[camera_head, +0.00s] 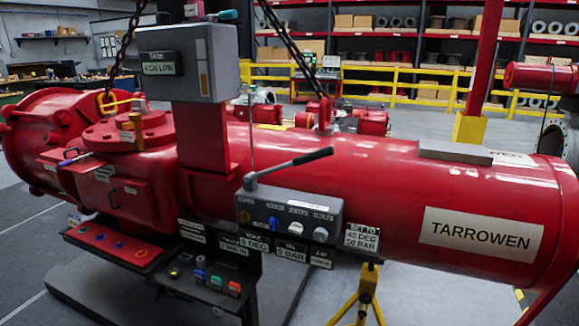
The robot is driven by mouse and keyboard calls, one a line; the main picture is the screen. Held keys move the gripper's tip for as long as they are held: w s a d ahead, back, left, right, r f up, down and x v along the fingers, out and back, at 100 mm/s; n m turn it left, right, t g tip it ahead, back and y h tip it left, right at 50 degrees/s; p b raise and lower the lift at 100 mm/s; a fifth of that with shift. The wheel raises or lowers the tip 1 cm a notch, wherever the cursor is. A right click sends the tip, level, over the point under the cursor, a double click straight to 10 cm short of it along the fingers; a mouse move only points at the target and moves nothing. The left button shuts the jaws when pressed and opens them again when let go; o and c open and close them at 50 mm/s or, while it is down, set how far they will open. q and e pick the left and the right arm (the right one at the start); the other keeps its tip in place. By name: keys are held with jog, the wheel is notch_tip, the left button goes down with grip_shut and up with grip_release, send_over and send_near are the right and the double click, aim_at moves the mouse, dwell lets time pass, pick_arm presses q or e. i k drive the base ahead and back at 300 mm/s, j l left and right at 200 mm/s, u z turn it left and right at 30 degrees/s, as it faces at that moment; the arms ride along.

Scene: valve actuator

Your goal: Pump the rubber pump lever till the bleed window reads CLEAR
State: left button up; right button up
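The pump lever (290,163) has a dark rubber grip and slants up to the right from its pivot at the left end of a grey control box (290,213). The box is fixed to the front of the large red actuator (400,180). Below it hang small readout plates, among them one reading 0 DEG (254,243) and one reading 0 BAR (291,253). A smaller plate (321,258) beside them is too small to read. I cannot tell which, if any, is the bleed window. Neither of my grippers is in view, and nothing touches the lever.
The box carries several knobs, one blue (273,223). A sign (361,237) reads SET TO 45 DEG, 50 BAR. A grey box (187,62) stands above left, and chains hang overhead. Space around the lever's grip looks clear.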

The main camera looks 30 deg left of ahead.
aim_at(322, 153)
jog(key=u, duration=0.45)
jog(key=i+u, duration=0.2)
jog(key=u, duration=0.2)
jog(key=i+l+u, duration=0.15)
jog(key=u, duration=0.3)
jog(key=i+l+u, duration=0.15)
jog(key=u, duration=0.25)
